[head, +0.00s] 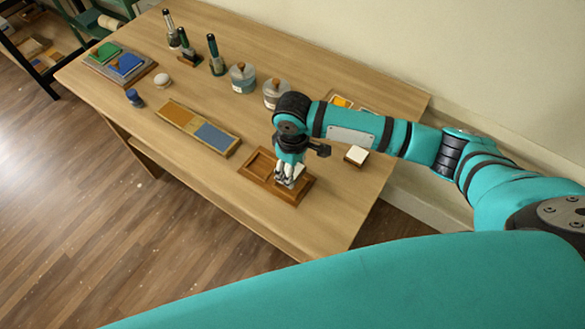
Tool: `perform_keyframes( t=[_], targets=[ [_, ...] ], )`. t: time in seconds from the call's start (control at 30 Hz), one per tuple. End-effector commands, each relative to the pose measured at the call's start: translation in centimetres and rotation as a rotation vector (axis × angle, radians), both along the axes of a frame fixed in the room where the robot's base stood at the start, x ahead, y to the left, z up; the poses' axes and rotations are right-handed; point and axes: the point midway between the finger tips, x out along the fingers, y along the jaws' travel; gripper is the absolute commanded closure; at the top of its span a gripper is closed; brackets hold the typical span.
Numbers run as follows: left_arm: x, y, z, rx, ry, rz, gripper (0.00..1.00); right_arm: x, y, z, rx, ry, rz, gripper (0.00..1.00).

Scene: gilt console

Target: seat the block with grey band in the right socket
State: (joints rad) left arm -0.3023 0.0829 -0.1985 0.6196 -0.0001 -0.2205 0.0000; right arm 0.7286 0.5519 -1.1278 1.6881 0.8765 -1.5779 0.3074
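The wooden socket tray (262,162) lies near the front edge of the table, with an empty left socket in view. My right gripper (288,184) points down over the tray's right part and hides most of the right socket. A small white piece shows between or beside its pale fingers; I cannot make out a grey band on it or whether the fingers grip it. Another white-topped block (357,154) with a brown lower part stands on the table to the right of the tray. My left gripper is out of view.
A tray with tan and blue panels (197,127) lies left of the socket tray. Two lidded jars (243,77) and several dark bottles (216,56) stand behind. A board with green and blue blocks (120,66) is at the far left. My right forearm crosses the table's right side.

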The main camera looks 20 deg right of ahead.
Motion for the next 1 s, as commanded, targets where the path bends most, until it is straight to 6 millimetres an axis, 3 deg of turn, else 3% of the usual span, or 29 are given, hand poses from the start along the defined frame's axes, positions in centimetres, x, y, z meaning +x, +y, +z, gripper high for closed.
perform_keyframes(
  t=[0.5,1.0],
  targets=[
    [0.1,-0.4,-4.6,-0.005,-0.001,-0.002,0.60,0.0,0.0,-3.5,0.001,-0.001,0.000,0.80],
    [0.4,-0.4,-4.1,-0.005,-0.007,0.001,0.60,0.0,0.0,-4.6,0.001,0.001,0.000,0.80]
  ],
)
